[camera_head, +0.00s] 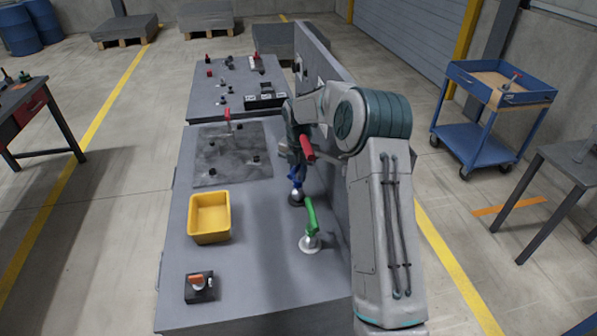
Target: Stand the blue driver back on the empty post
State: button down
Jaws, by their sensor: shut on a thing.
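The blue driver (295,175) is at the end of my arm, near the right side of the grey bench, close to the upright panel. My gripper (297,164) is shut on it, though the fingers are mostly hidden by the arm's wrist. Just below the blue driver is a round silver post base (297,197). I cannot tell whether the driver touches it or hangs just over it. A green driver (311,216) leans above a second silver base (310,244), nearer the front.
A yellow bin (209,217) sits left on the bench (250,275). The upright panel (328,75) borders the right side.

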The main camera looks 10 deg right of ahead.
jog(key=shift+f, duration=0.25)
dwell(0.6)
jog(key=c, duration=1.3)
grip_release()
jog(key=shift+o, duration=0.2)
